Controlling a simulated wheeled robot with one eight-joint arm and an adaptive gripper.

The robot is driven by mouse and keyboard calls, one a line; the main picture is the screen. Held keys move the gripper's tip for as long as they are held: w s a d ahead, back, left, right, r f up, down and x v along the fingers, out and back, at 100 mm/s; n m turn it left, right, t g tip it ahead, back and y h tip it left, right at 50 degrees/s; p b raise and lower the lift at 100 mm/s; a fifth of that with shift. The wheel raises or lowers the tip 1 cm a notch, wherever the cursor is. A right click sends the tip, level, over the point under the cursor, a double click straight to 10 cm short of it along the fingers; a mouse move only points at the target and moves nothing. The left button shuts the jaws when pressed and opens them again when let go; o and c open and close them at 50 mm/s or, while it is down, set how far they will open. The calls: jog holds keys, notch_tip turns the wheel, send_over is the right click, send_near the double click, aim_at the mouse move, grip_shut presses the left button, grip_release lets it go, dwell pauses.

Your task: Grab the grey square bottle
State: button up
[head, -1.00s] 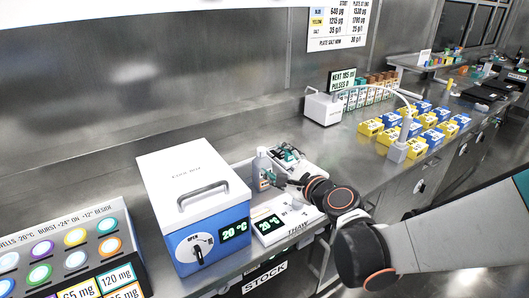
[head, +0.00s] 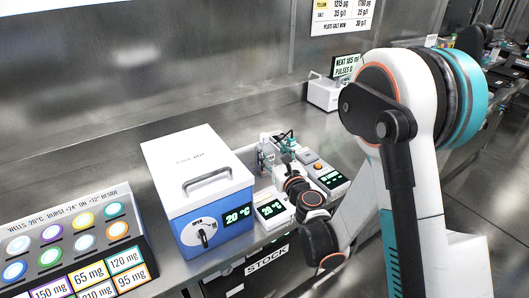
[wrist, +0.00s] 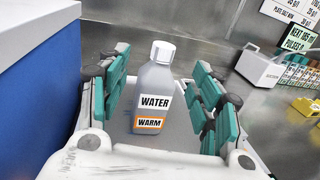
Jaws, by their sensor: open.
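The grey square bottle (wrist: 155,75) stands upright in the middle of the wrist view. Its labels read WATER and WARM, and it has a light grey cap. My gripper (wrist: 163,68) is open, with its green-padded fingers on the left and right of the bottle. Gaps show between the bottle and both fingers. In the head view the bottle (head: 264,155) stands just right of the blue-and-white box, partly hidden by my gripper (head: 280,142).
The blue-and-white cool box (head: 195,195) stands close left of the bottle, and its blue wall fills the left of the wrist view. A white device (head: 324,93) stands farther back right.

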aim_at(266, 142)
jog(key=p+x, duration=0.1)
jog(key=x, duration=0.2)
jog(key=shift+w+a, duration=0.1)
jog(key=shift+w, duration=0.15)
jog(key=x, duration=0.1)
jog(key=b+x, duration=0.1)
jog(key=x, duration=0.2)
jog(key=shift+w+f+b, duration=0.3)
jog(key=shift+w+f, duration=0.1)
jog(key=shift+w, duration=0.05)
jog(key=shift+w+r, duration=0.1)
jog(key=shift+w, duration=0.1)
jog(key=shift+s, duration=0.1)
grip_shut()
